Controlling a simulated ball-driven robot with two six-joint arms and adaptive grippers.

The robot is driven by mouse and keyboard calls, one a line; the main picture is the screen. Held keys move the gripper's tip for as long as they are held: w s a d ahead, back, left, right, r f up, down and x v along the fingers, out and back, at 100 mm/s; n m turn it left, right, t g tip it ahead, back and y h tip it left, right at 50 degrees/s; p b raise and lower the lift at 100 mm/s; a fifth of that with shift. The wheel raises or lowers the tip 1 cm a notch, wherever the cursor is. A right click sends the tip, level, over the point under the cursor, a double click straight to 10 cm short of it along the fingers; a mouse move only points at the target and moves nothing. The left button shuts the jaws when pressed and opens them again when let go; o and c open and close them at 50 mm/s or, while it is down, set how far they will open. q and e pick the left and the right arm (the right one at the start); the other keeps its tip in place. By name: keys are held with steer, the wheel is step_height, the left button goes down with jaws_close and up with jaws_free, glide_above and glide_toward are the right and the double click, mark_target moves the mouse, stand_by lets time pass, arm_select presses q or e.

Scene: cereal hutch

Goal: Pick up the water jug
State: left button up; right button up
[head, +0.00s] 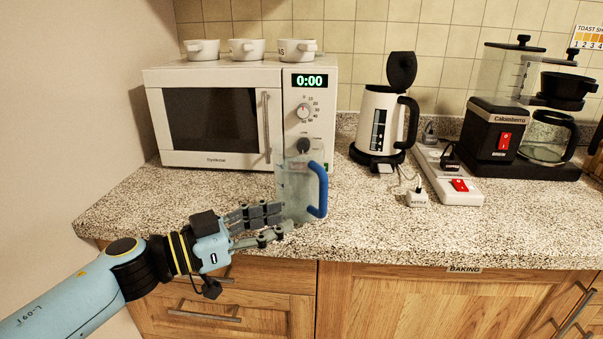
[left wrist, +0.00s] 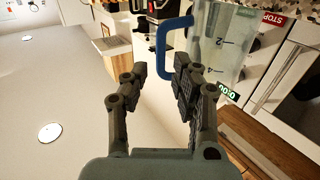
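The water jug (head: 296,185) is clear with a blue handle on its right side. It stands upright on the counter in front of the microwave. My left gripper (head: 281,220) is open, with its fingers at the lower left of the jug in the head view. In the left wrist view, the jug (left wrist: 226,45) appears beyond the right finger and its blue handle beyond the gap. Nothing shows between the fingers of the left gripper (left wrist: 152,75). I cannot tell whether a finger touches the jug. My right gripper is not in view.
The microwave (head: 215,120), with several white bowls on top, is close behind the jug. A white kettle (head: 378,122), a switched power strip (head: 447,172) and a coffee maker (head: 493,135) stand to the right. The front counter right of the jug is clear.

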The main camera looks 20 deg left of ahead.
mark_target(322, 217)
arm_select(q)
steer(key=x, duration=1)
steer(key=shift+f, duration=0.2)
jaws_close()
steer(key=shift+r, duration=0.15)
